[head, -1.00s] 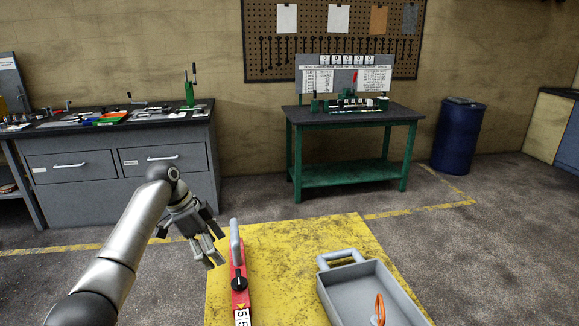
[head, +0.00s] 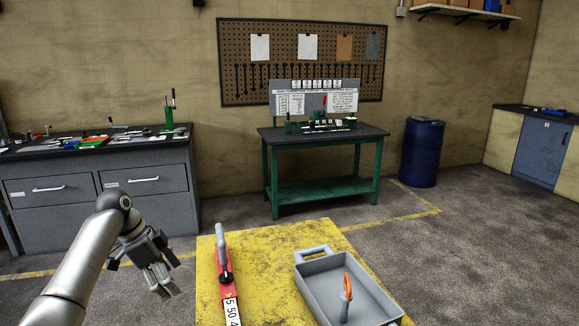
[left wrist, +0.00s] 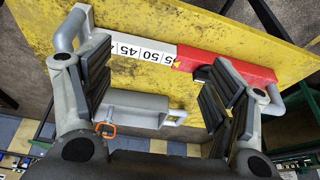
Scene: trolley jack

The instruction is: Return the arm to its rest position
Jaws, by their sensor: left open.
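My left arm comes in from the left in the head view. Its gripper (head: 163,284) is open and empty, left of the yellow top (head: 265,255) and apart from it. In the left wrist view the two black-padded fingers (left wrist: 162,92) stand wide apart with nothing gripped. Beyond them lies a red tool (left wrist: 225,62) with a white number scale; it also shows in the head view (head: 224,285), with a grey handle and black knob, on the yellow top. My right gripper is not in view.
A grey tray (head: 318,287) with an orange-ended item (head: 347,287) sits on the yellow top. Behind stand a grey drawer bench (head: 98,187), a green table (head: 320,190) and a blue barrel (head: 421,155). The floor between them is clear.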

